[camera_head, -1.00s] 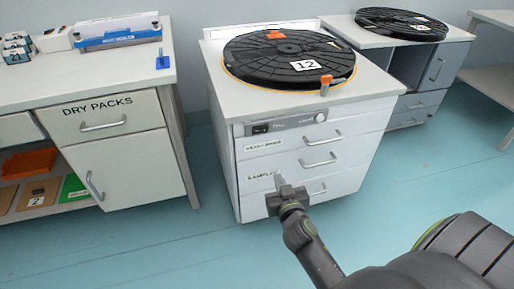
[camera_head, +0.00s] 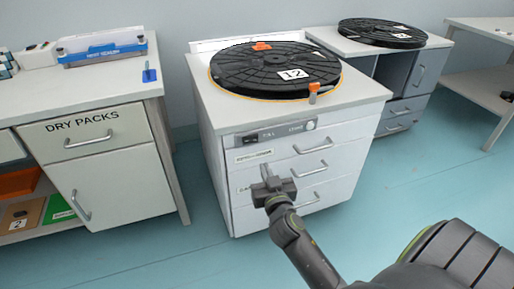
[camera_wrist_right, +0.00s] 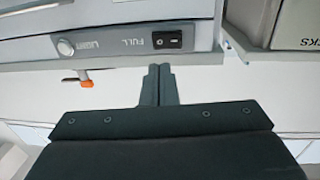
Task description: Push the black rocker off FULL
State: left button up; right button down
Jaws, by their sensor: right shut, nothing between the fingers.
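The black rocker (camera_head: 249,139) sits at the left end of the grey control strip on the front of the middle cabinet. The wrist view shows the rocker (camera_wrist_right: 167,40) upside down beside the word FULL, with light marks on its face; which side is pressed in I cannot tell. My right gripper (camera_head: 266,170) is shut and empty, in front of the upper drawers, below the rocker in the head view. In the wrist view its fingertips (camera_wrist_right: 158,68) point at the strip near the rocker, with a small gap in the picture. My left gripper is out of view.
A round light knob (camera_wrist_right: 66,47) sits on the same strip. A large black reel (camera_head: 275,70) with orange clips lies on the cabinet top (camera_head: 215,112). Drawer handles (camera_head: 312,148) stick out below the strip. The DRY PACKS bench (camera_head: 100,98) stands left; floor between is clear.

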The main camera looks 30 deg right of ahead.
aim_at(255, 141)
jog(key=x, duration=1)
jog(key=shift+w, duration=0.1)
jog(key=shift+w+d, duration=0.1)
jog(key=shift+w, duration=0.15)
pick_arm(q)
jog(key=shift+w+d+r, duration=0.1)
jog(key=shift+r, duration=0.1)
